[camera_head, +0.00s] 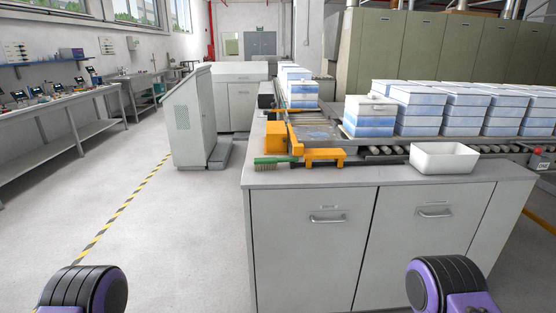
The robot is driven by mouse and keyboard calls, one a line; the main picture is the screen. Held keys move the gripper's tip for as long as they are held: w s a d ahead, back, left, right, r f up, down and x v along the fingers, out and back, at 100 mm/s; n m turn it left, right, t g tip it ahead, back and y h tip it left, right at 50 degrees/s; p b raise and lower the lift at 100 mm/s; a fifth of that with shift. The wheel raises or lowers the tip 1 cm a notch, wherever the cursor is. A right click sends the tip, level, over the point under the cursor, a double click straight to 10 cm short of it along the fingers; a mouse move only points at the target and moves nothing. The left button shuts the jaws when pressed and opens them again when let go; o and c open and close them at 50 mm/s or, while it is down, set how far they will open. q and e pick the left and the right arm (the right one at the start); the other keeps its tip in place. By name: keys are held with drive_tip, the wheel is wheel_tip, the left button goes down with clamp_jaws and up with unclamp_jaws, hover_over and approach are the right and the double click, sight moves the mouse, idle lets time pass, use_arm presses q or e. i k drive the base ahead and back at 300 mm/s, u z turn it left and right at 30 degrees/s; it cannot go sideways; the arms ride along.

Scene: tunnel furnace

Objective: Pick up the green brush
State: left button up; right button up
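The green brush (275,161) lies on the near left corner of the grey cabinet top (400,176). Its green body points left and right, with its right end close to the orange bracket. It stands apart from both my arms. Only rounded black and purple links of my two arms show, at the bottom left and bottom right. Neither gripper is in view.
An orange bracket (325,155) stands right of the brush. A white tray (443,158) sits farther right. A roller conveyor with stacked blue-white boxes (417,108) runs behind. Floor on the left is clear up to a grey cabinet (186,122).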

sight(265, 161)
drive_tip(key=k, duration=0.65)
drive_tip(key=z, duration=0.65)
drive_tip(key=i, duration=1.9)
drive_tip(key=u, duration=0.15)
